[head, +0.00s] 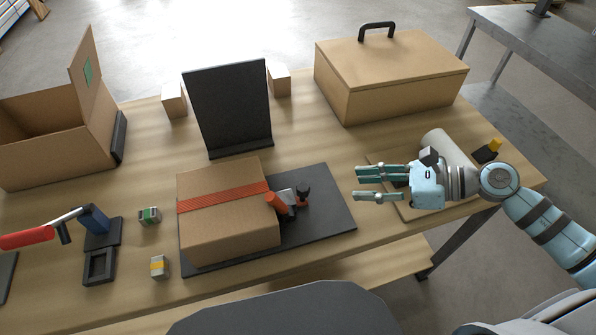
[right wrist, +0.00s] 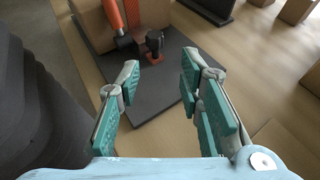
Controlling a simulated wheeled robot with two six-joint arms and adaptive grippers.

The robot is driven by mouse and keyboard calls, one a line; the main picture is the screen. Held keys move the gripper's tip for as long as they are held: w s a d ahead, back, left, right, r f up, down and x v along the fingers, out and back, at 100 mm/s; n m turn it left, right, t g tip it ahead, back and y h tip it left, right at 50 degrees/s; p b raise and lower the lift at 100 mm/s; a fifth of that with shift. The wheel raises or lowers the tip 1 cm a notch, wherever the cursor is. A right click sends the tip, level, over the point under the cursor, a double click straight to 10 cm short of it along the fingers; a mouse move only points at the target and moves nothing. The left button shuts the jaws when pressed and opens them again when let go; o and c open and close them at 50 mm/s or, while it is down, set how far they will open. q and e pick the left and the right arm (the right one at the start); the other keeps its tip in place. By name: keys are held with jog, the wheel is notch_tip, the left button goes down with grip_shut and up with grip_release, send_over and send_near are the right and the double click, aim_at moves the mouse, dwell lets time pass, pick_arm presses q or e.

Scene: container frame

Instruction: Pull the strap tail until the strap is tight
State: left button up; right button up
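A brown cardboard box (head: 228,228) sits on a dark mat (head: 330,205); the box also shows in the right wrist view (right wrist: 93,25). An orange-red strap (head: 222,197) runs across its top. At its right end is a grey and dark buckle with an orange part (head: 277,202). Beside the buckle, a dark knob-like end (head: 303,190) stands over a small orange-red piece, possibly the strap tail; it also shows in the right wrist view (right wrist: 154,42). My right gripper (head: 357,184) is open and empty, right of the buckle and apart from it. My left gripper is not in view.
A black upright panel (head: 229,100) stands behind the box. A closed carton with handle (head: 390,70) is at back right, an open carton (head: 50,140) at left. A red-handled tool (head: 35,236) and small blocks (head: 149,215) lie left. A pale cylinder (head: 445,147) lies by my right arm.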

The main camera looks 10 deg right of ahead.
send_near(306, 188)
jog(key=x, duration=0.3)
jog(key=shift+w+a, duration=0.15)
jog(key=shift+a, duration=0.3)
jog(key=x, duration=0.5)
jog(key=shift+w+a+f, duration=0.1)
jog(key=shift+w+f, duration=0.15)
jog(key=shift+w, duration=0.1)
jog(key=shift+w+a+f, duration=0.1)
jog(key=shift+a+f, duration=0.1)
jog(key=shift+a, duration=0.2)
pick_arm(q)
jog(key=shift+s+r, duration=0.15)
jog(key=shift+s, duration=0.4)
pick_arm(e)
grip_shut()
